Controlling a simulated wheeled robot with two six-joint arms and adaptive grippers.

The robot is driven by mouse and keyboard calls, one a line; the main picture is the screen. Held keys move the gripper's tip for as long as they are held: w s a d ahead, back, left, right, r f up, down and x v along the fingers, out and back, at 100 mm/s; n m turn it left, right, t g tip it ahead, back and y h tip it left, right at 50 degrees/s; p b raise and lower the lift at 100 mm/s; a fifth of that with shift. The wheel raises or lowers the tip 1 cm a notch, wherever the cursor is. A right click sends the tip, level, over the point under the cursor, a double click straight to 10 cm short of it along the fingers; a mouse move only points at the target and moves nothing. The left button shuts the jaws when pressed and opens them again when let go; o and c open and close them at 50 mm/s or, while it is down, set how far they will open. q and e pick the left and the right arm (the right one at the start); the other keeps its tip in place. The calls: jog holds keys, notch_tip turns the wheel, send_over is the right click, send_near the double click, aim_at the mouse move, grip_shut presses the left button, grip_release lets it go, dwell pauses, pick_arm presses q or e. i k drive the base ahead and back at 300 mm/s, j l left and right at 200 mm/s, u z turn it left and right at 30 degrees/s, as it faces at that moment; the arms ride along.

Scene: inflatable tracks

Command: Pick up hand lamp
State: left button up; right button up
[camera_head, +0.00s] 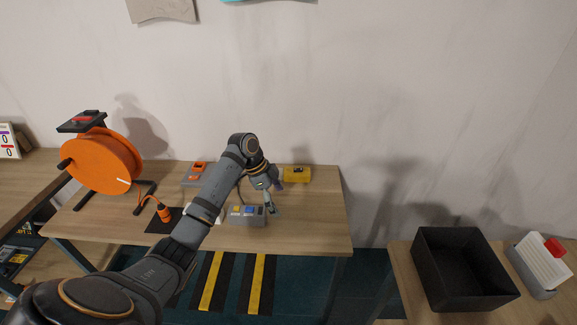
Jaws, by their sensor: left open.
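No object is plainly recognisable as the hand lamp at this size. A small yellow block-like object with a dark top part (297,174) lies at the back right of the wooden table (320,225). A small grey and orange object (196,172) lies at the back, left of my forearm. My left gripper (271,202) is open and points down over the table. It is left of and nearer than the yellow object, close beside a grey box with coloured tops (246,216). Contact with that box cannot be told. My left arm hides part of the table middle.
An orange cable reel (101,161) stands at the table's left, with an orange cable end (163,213) on a dark patch. A black open bin (462,270) and a white and grey device with a red part (541,263) stand on another table at right. The front right table corner is clear.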

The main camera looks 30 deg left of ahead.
aim_at(287, 174)
jog(key=i+j, duration=0.9)
jog(key=i, duration=0.15)
